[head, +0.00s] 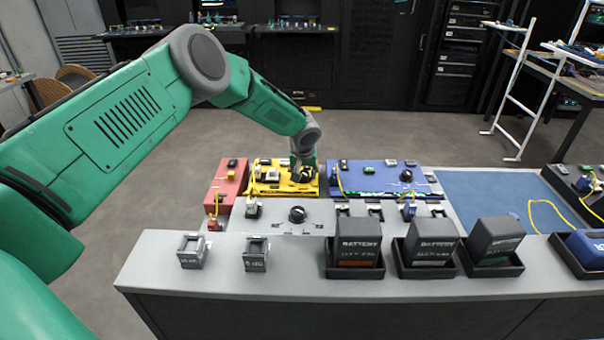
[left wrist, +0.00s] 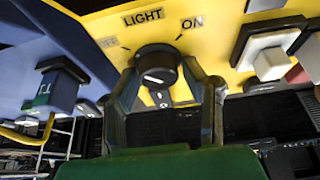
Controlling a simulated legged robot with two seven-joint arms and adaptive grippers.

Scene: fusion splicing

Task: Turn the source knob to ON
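A dark round knob (left wrist: 156,68) stands on a yellow panel (left wrist: 95,22) under the word LIGHT, with ON printed to its right and a faint mark on its left. My left gripper (left wrist: 160,75) has one finger on each side of this knob, and the fingertips appear closed against it. The knob's pointer direction is unclear. In the head view, my left gripper (head: 303,175) reaches down onto the yellow box (head: 268,188), and its hand hides most of the knob. My right gripper is not in view.
A blue box (head: 375,178) with another dark knob (head: 406,176) stands just right of the yellow box; a red box (head: 226,185) stands left. A grey panel with a knob (head: 297,214) lies in front. Battery blocks (head: 358,240) line the table's front. A blue mat (head: 490,195) is clear.

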